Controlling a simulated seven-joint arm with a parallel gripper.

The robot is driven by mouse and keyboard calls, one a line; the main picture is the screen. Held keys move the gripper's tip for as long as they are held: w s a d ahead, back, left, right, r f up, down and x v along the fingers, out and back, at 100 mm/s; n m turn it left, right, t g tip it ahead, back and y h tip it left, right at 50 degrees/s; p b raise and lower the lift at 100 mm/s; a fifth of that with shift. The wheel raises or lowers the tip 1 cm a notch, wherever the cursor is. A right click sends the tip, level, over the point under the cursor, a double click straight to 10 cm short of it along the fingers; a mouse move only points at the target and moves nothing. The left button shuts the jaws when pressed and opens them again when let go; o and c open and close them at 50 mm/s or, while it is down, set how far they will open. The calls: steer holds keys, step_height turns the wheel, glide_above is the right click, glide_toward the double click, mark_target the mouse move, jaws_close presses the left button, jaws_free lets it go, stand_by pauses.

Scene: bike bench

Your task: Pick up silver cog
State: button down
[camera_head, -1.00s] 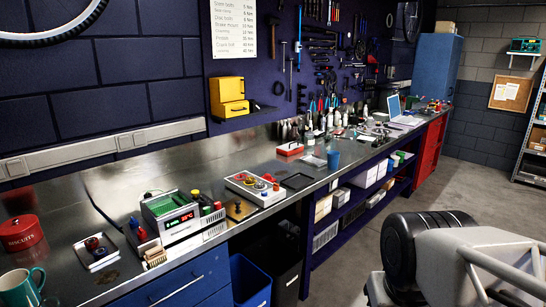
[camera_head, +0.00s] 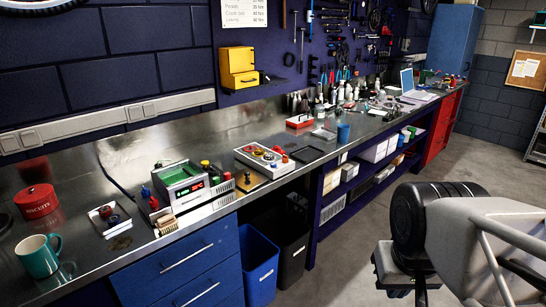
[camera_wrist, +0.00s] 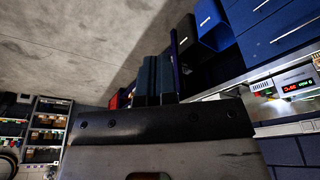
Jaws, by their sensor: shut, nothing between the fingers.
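I cannot make out a silver cog for certain in either view. The steel bench top (camera_head: 85,165) holds many small parts, too small to tell apart. My gripper (camera_wrist: 157,72) shows in the wrist view as two dark fingers side by side, shut and empty. It is in the air away from the bench top, which shows at the right of that view. In the head view, parts of my arm fill the lower right; the fingertips cannot be made out there.
A teal mug (camera_head: 39,255), a red biscuit tin (camera_head: 37,201), a small tray (camera_head: 121,227), a green-and-grey device (camera_head: 181,182) and a panel with coloured knobs (camera_head: 265,158) stand along the bench. Blue drawers (camera_head: 180,262) and a blue bin (camera_head: 258,265) are below. Bare bench lies behind the device.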

stand_by(0.4)
steer(key=shift+c, duration=1.8)
jaws_free()
steer(key=shift+w+r, duration=0.1)
